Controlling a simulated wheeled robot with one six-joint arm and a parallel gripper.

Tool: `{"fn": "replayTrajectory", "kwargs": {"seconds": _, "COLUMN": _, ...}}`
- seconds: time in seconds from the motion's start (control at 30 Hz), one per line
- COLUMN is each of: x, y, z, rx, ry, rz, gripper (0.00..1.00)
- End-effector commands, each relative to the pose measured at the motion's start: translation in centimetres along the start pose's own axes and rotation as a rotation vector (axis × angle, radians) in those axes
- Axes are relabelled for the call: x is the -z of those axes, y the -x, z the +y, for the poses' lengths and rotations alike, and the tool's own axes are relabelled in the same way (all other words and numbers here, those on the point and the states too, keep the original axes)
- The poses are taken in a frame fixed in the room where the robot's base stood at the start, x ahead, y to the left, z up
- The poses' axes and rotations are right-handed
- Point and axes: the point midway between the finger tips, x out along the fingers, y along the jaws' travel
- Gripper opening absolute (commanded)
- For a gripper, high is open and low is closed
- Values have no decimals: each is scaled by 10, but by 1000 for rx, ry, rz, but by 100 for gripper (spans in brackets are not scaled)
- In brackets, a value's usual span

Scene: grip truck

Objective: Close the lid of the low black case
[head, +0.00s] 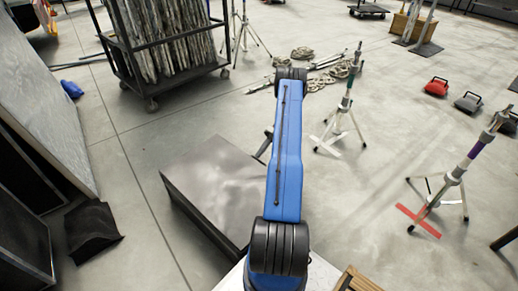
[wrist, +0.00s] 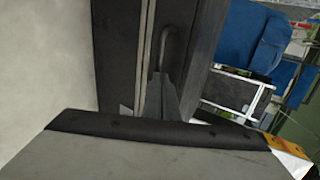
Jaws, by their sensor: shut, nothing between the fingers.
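The low black case (head: 205,180) lies on the floor left of my arm in the head view. Its broad, flat, shiny dark lid is on top, with a dark side face below its left edge. My arm hides the right part, so I cannot tell whether the lid is fully down. In the wrist view, a dark panel with pale seams and a bar handle (wrist: 170,40) appears to be the case's side. My gripper (wrist: 160,82) is shut and empty, its tips close to that panel below the handle. Contact is not clear. In the head view my gripper is mostly hidden behind my arm.
A wheeled rack (head: 165,45) stands behind the case. Stands (head: 345,105) and (head: 450,180) are to the right, with coiled rope (head: 320,80) behind. A leaning grey panel (head: 40,90) and a black wedge (head: 90,230) are at left. Floor between is clear.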

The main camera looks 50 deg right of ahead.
Motion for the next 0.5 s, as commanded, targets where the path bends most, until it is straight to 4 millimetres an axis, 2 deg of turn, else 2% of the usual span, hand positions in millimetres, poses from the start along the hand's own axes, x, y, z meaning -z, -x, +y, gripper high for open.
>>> {"fn": "replayTrajectory", "kwargs": {"seconds": 0.2, "x": 0, "y": -5, "z": 13, "rx": 0, "ry": -1, "rz": 0, "gripper": 0}}
{"fn": "replayTrajectory", "kwargs": {"seconds": 0.5, "x": 0, "y": -8, "z": 15, "rx": 2, "ry": -2, "rz": -2, "gripper": 0}}
